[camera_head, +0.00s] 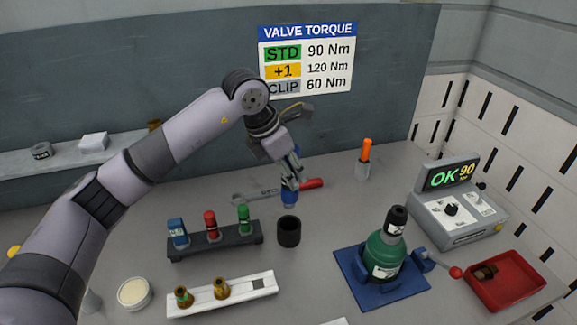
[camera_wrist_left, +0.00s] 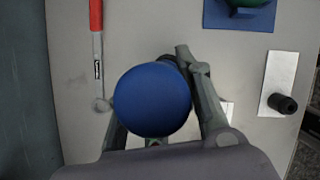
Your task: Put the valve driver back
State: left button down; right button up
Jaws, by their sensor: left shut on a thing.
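My left gripper (camera_head: 289,182) is shut on the valve driver (camera_head: 290,199), a tool with a blue body. It is held upright, just above and beside a dark open cup (camera_head: 288,231) on the table. In the left wrist view the driver's round blue end (camera_wrist_left: 153,100) sits between the fingers and hides what lies below. The green cylinder (camera_head: 383,252) with a black cap stands on a blue base (camera_head: 350,262) to the right. My right gripper is not in view.
A rack (camera_head: 190,252) with blue, red and green pieces stands left of the cup. A white tray (camera_head: 245,290) with brass fittings is in front. A red-handled wrench (camera_head: 310,184) lies behind.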

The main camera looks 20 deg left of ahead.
aim_at(290, 208)
pick_arm(q)
jog(key=shift+d+f+b, duration=0.1)
jog(key=shift+f+b, duration=0.3)
jog(key=shift+f, duration=0.35)
notch_tip(290, 208, down, 3)
jog(key=shift+f+b, duration=0.2)
jog(key=shift+b, duration=0.9)
jog(key=shift+f, duration=0.25)
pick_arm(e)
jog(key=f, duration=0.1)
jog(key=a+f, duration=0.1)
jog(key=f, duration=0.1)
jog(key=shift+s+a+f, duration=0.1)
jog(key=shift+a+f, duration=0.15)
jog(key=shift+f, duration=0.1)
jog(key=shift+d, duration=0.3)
pick_arm(q)
jog(key=shift+b, duration=0.4)
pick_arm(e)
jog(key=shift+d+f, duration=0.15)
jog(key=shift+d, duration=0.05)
pick_arm(q)
jog(key=shift+f+b, duration=0.5)
jog(key=shift+f, duration=0.15)
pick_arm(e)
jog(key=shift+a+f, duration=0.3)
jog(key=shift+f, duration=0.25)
